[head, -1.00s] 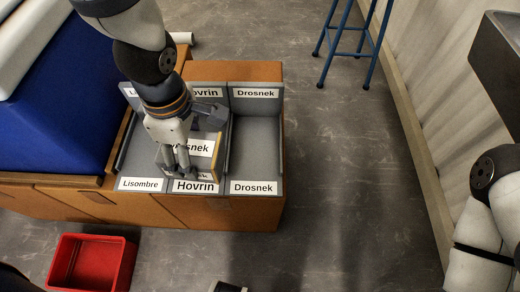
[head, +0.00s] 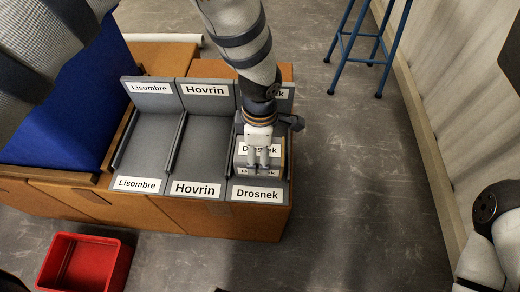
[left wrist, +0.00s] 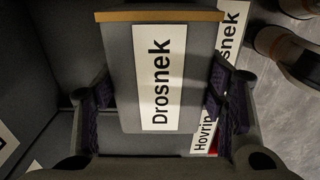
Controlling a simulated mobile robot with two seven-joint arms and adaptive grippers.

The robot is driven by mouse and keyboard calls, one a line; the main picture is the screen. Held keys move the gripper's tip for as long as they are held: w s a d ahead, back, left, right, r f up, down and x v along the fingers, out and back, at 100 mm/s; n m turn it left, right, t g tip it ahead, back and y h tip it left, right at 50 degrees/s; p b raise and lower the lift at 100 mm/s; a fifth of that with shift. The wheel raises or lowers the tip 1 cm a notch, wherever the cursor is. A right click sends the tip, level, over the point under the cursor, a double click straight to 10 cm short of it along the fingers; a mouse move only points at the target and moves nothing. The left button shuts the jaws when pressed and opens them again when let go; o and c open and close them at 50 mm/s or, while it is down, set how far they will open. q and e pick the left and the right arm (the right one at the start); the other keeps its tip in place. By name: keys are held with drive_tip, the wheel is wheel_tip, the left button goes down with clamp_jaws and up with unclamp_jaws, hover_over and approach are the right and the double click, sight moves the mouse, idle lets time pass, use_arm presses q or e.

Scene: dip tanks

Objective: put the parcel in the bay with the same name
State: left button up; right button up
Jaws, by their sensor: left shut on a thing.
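The parcel is a grey box with a tan edge and a white Drosnek label; it shows in the head view (head: 243,160) and fills the middle of the left wrist view (left wrist: 122,80). My left gripper (head: 263,166) is shut on it, with a dark finger pad on each side. The parcel is at the Drosnek bay (head: 258,194), the right one of three grey bays. I cannot tell whether it touches the bay floor. The arm hides part of the bay's back label. My right gripper is out of view.
The Hovrin bay (head: 205,140) in the middle and the Lisombre bay (head: 150,135) at left are empty, with low dividers between bays. A red bin (head: 85,265) stands on the floor in front. A blue stool (head: 362,50) stands at back right. Floor right of the bays is clear.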

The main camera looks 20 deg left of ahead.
use_arm(q)
drive_tip(key=shift+r, duration=0.1)
drive_tip(key=o, duration=1.4)
drive_tip(key=shift+o, duration=0.2)
wheel_tip(320, 180, up, 12)
drive_tip(key=p, duration=0.2)
